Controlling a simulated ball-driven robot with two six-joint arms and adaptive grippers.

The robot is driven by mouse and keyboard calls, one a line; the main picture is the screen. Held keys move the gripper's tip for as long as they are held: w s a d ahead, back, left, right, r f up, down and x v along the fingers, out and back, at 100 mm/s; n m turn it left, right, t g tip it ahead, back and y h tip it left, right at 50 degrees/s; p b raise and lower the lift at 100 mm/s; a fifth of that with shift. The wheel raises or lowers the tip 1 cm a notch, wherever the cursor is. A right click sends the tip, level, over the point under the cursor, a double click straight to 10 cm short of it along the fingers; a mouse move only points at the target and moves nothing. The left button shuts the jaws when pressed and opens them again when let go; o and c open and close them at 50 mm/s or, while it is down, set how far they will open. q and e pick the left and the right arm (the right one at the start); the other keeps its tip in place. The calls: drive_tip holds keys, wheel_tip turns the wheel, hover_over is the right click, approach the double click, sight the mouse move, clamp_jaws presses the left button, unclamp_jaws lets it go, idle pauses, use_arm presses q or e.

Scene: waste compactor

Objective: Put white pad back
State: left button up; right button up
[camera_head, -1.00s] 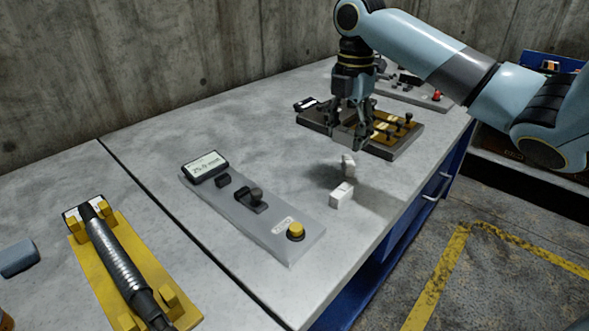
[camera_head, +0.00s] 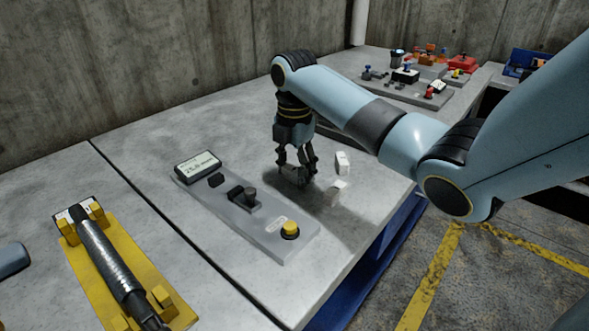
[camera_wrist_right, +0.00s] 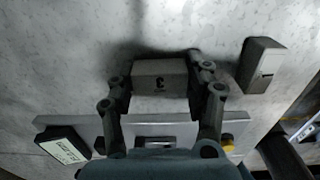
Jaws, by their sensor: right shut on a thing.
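My right gripper (camera_head: 297,182) is low over the table, just behind the grey control panel. My left gripper is not in view.
The grey control panel (camera_head: 262,238) has a display (camera_head: 198,166), black switches and a yellow button (camera_head: 289,229). A yellow fixture (camera_head: 75,255) with a metal cylinder lies at left. Behind my arm is a grey board (camera_head: 440,98) with several small parts. The table's right edge is near.

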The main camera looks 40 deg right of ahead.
sight(294, 169)
drive_tip(key=shift+f, duration=0.1)
drive_tip(key=o, duration=1.2)
drive_tip(key=shift+o, duration=0.2)
wheel_tip(294, 169, up, 10)
drive_tip(key=shift+r, duration=0.1)
wheel_tip(294, 169, up, 2)
drive_tip(key=shift+r+p, duration=0.1)
drive_tip(key=shift+p, duration=1.1)
